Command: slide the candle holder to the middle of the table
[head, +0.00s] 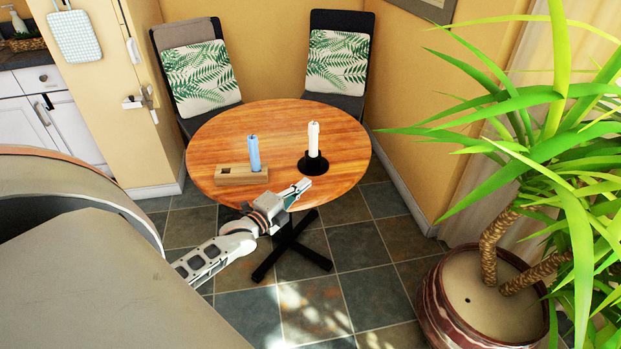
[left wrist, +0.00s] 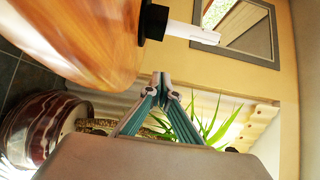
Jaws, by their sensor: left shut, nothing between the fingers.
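A round black candle holder (head: 313,166) with a white candle (head: 313,139) upright in it stands on the right part of the round wooden table (head: 285,122). A wooden block holder (head: 240,175) with a blue candle (head: 254,153) stands near the front left edge. My left gripper (head: 304,184) is shut and empty at the table's front edge, just in front of the black holder; I see no contact. In the left wrist view, the gripper tips (left wrist: 161,77) are apart from the black holder (left wrist: 154,22) and its candle (left wrist: 192,32). My right gripper is out of view.
Two dark chairs with leaf-patterned cushions (head: 199,77) (head: 337,66) stand behind the table. A large potted plant (head: 472,310) stands at the right, its leaves spreading widely. The table's middle and back are clear.

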